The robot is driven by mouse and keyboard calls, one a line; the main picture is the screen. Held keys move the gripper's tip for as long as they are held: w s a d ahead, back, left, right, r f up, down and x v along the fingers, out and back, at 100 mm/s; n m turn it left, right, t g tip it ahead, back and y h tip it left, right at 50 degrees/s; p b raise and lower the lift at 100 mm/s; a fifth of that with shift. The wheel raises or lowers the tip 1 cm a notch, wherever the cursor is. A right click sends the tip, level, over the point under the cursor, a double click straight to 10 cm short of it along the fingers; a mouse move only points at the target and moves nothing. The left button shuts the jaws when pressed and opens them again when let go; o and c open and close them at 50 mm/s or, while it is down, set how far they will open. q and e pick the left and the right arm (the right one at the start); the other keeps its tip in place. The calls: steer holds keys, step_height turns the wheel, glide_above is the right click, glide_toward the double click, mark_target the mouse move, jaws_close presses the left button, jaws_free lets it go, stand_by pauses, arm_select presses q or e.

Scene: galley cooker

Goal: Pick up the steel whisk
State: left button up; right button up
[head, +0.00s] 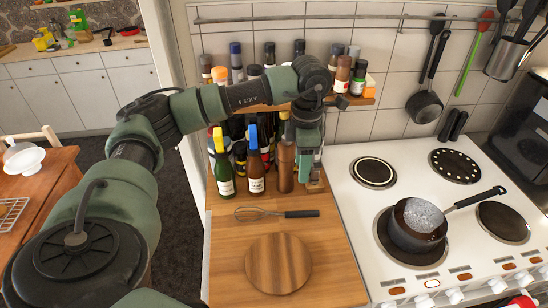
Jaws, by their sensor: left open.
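The steel whisk (260,213) lies flat on the wooden counter in front of the bottles. Its wire head points left and its dark handle (301,214) points right. My left gripper (308,178) hangs down from the arm, beyond the handle end of the whisk and among the bottles at the counter's right side. It is open and apart from the whisk, with its fingertips small in the view. My right gripper is not in view.
A round wooden board (278,264) lies in front of the whisk. Sauce bottles (224,172) and a wooden pepper mill (286,167) stand close behind it. A spice shelf (358,99) hangs above. The white cooker (345,212) is at right, with a pan (416,222) on it.

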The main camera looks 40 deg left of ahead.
arm_select(q)
steer(key=f, duration=0.1)
steer(key=b, duration=0.8)
glide_above(294, 212)
steer(key=f, duration=0.7)
steer(key=shift+w+d+f, duration=0.25)
steer(key=shift+w+f, duration=0.15)
steer(key=shift+f+b, duration=0.2)
steer(key=shift+b, duration=0.2)
steer(key=shift+s+f+p, duration=0.15)
steer(key=shift+f+p, duration=0.2)
steer(key=shift+f, duration=0.25)
steer(key=f, duration=0.1)
steer(key=f+p, duration=0.1)
steer(key=f, duration=0.1)
steer(key=f+p, duration=0.1)
steer(key=f, duration=0.1)
steer(key=shift+s+a+f, duration=0.2)
steer(key=shift+s+a, duration=0.1)
steer(key=shift+s, duration=0.05)
steer(key=shift+w+f, duration=0.1)
steer(key=shift+f, duration=0.35)
jaws_close()
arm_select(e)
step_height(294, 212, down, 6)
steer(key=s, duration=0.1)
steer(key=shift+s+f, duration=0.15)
